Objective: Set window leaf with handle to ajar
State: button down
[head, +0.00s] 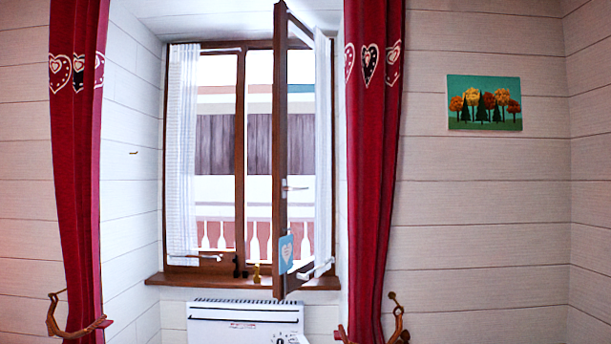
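The window leaf with the handle (280,130) is a dark brown wooden frame on the right side of the window. It stands swung far into the room, seen nearly edge-on. Its pale metal handle (293,188) is at mid height on the leaf. A blue tag with a white heart (286,252) hangs low on the leaf. A white curtain (322,150) shows on the leaf's right side. The left window part (240,150) looks closed. My gripper is not in view, so its place relative to the handle does not show.
Red curtains hang left (77,170) and right (372,170) of the recess. Small figures (256,273) stand on the brown sill (210,280) beside the leaf. A white heater (245,318) is below. A tree picture (485,103) hangs on the right wall.

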aim_at(284, 19)
jog(key=i+j, duration=0.1)
jog(key=j, duration=0.3)
jog(key=i+j, duration=0.1)
jog(key=j, duration=0.35)
jog(key=i+j, duration=0.1)
jog(key=j, duration=0.3)
jog(key=i+j, duration=0.1)
jog(key=j, duration=0.35)
